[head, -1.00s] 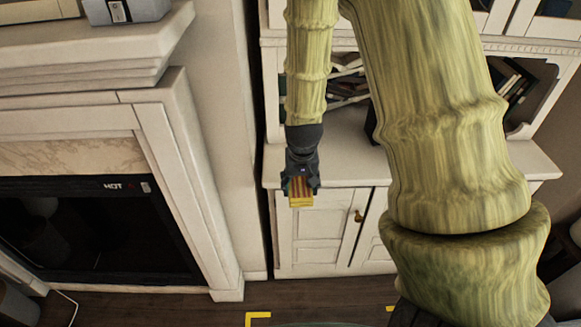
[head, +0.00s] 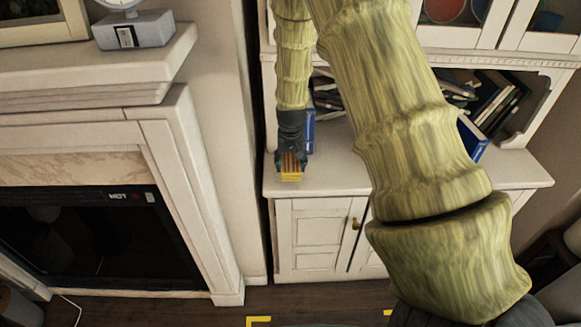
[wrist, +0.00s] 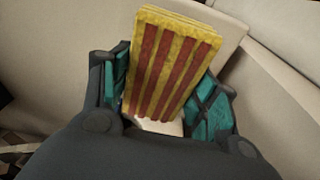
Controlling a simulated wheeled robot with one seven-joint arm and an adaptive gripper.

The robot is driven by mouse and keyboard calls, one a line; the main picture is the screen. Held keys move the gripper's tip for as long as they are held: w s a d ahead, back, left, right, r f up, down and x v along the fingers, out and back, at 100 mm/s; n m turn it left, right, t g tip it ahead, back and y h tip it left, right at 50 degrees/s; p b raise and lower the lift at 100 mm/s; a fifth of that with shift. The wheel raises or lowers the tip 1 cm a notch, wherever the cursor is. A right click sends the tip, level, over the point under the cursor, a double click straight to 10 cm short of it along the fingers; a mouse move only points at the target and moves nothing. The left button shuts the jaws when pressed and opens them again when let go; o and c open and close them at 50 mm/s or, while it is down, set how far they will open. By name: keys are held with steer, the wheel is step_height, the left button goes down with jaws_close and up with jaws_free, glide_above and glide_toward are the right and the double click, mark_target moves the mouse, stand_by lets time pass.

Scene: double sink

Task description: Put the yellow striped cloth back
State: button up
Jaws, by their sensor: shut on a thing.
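The yellow striped cloth, folded into a thick block with red stripes, is between the fingers of my gripper. It shows in the wrist view (wrist: 172,66) and in the head view (head: 291,172). My gripper (wrist: 168,100) is shut on it, with a teal finger pad on each side. In the head view my gripper (head: 291,160) is over the left end of the white cabinet's counter (head: 335,172). I cannot tell whether the cloth touches the counter.
A blue object (head: 309,132) stands just behind my gripper. Books (head: 495,105) fill the shelf at the right. The fireplace (head: 85,235) and its mantel with a grey scale (head: 133,30) are at the left. The counter right of my gripper looks clear up to my arm.

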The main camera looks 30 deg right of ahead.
steer(key=shift+w+f+p, duration=0.15)
steer(key=shift+f+p, duration=0.55)
steer(key=shift+f, duration=1)
steer(key=shift+f, duration=0.15)
steer(key=o, duration=0.9)
